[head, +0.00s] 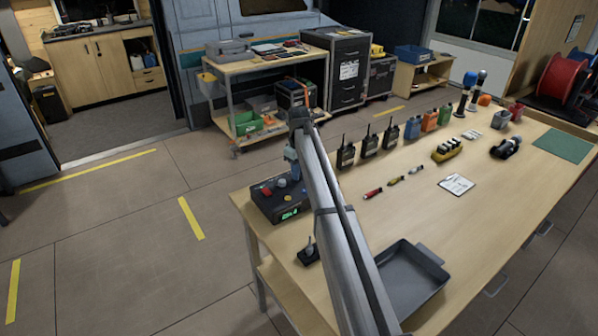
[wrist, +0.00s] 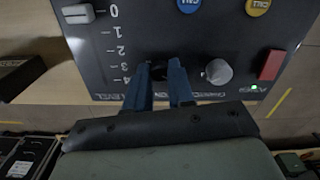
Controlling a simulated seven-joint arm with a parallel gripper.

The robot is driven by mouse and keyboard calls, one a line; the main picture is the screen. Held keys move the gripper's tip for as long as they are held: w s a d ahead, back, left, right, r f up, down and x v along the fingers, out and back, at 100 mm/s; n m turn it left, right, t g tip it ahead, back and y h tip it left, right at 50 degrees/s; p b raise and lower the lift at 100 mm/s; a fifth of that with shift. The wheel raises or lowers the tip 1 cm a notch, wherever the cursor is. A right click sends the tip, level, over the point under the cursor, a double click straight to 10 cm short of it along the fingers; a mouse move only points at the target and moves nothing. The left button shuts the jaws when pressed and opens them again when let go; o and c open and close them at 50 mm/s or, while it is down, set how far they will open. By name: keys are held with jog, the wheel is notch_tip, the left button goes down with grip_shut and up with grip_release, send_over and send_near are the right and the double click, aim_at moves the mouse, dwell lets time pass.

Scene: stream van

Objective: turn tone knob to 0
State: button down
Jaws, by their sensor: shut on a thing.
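A dark control box (head: 272,207) with a green display sits at the left end of the wooden table. My gripper (head: 293,172) reaches down over the box from above. In the wrist view its two blue fingers (wrist: 160,72) are shut around a small dark knob, mostly hidden between them. I cannot read its label. A grey round knob (wrist: 217,72) stands free just right of the fingers. On the left of the panel a pale slider cap (wrist: 77,13) is beside the 0 of the scale marked LEVEL.
The panel also has a blue button (wrist: 188,4), a yellow button (wrist: 257,6) and a red switch (wrist: 272,65). Several radios (head: 368,142) stand right of the box. A small black joystick-like item (head: 308,252) and a grey tray (head: 405,280) are nearer the front.

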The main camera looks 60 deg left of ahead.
jog(key=m, duration=0.6)
jog(key=shift+m, duration=0.3)
jog(key=m, duration=0.6)
jog(key=shift+m, duration=0.4)
jog(key=c, duration=1)
grip_release()
jog(key=shift+r, duration=0.15)
notch_tip(320, 180, up, 14)
jog(key=shift+f, duration=0.25)
